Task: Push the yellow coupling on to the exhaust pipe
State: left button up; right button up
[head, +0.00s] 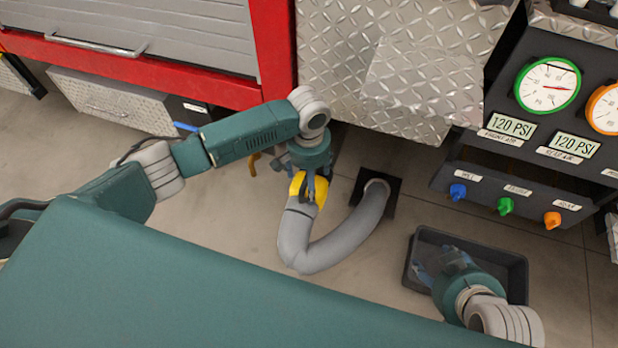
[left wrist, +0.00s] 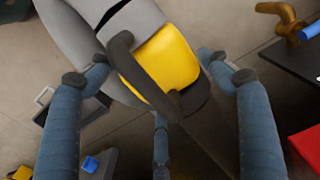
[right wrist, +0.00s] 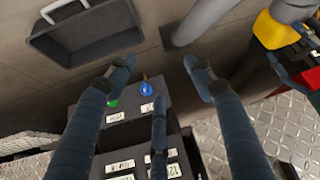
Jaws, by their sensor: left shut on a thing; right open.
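The yellow coupling (head: 309,190) sits on the end of a thick grey hose (head: 312,255). My left gripper (head: 308,187) is shut on it, below the metal truck side. In the left wrist view the yellow coupling (left wrist: 168,60) with a dark handle lies between the fingers.
The hose's other end meets a dark floor plate (head: 392,205). The dark tray (head: 510,262) is on the floor at right. A gauge panel (head: 530,130) with coloured knobs stands at right. A brass fitting (left wrist: 287,18) is near my left gripper. The tread-plate truck side (head: 345,50) overhangs it.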

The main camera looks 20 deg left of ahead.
pick_arm(q)
jog(key=shift+w+r, duration=0.1)
jog(key=shift+w, duration=0.05)
pick_arm(e)
jog(key=shift+s+d+f+g, duration=0.2)
jog(key=shift+s+f+g, duration=0.1)
jog(key=shift+s, duration=0.3)
jog(key=shift+s, duration=0.1)
pick_arm(q)
jog(key=shift+w+d+p, duration=0.1)
jog(key=shift+p, duration=0.2)
pick_arm(e)
jog(key=shift+s+d+f+g, duration=0.2)
jog(key=shift+s+g, duration=0.05)
jog(key=shift+s, duration=0.35)
jog(key=shift+s+d+f+g, duration=0.15)
jog(key=shift+s+f+g, duration=0.1)
jog(key=shift+s, duration=0.35)
jog(key=shift+r, duration=0.2)
jog(key=shift+s+d+h, duration=0.1)
jog(key=shift+s+h, duration=0.15)
jog(key=shift+h, duration=0.05)
pick_arm(q)
jog(key=shift+p, duration=0.3)
pick_arm(e)
jog(key=shift+s, duration=0.1)
